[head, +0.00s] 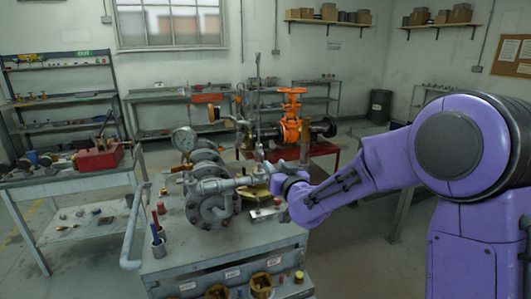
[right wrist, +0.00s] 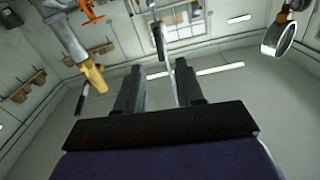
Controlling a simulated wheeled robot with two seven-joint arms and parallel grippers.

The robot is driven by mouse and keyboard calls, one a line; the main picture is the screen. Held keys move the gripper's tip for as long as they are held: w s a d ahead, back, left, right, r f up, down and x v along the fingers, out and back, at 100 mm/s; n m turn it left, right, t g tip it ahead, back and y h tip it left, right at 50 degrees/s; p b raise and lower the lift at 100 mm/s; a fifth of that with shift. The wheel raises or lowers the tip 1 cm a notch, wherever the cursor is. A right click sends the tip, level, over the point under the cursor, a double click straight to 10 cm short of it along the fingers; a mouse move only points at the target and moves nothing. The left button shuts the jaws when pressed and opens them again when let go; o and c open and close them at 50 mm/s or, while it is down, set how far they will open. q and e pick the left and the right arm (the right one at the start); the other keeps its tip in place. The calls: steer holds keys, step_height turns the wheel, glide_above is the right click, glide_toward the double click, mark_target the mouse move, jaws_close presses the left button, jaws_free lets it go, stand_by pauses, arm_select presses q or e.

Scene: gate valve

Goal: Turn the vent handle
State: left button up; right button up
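A grey flanged valve assembly (head: 215,195) stands on the near workbench. A thin upright rod (head: 257,90) rises above it. I cannot tell surely which part is the vent handle. My right gripper (head: 279,180) reaches in from the right beside the assembly; its fingertips are hard to make out there. In the right wrist view its two dark fingers (right wrist: 157,68) stand apart. A slim grey bar (right wrist: 161,42) shows beyond and between their tips; I cannot tell if it touches. My left gripper is not in view.
A pressure gauge (head: 185,139) tops the assembly, and its rim shows at the right wrist view's upper right (right wrist: 279,38). An orange valve (head: 291,115) stands behind. A cup of tools (head: 158,245) and a grey pipe rail (head: 134,230) are at the bench's left.

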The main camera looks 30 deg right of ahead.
mark_target(266, 157)
steer(key=p+x, duration=0.2)
steer(key=x, duration=0.5)
steer(key=shift+w+d, duration=0.1)
steer(key=shift+w, duration=0.2)
steer(key=shift+w+d+f, duration=0.1)
steer(key=shift+w+f, duration=0.05)
steer(key=shift+w, duration=0.4)
jaws_close()
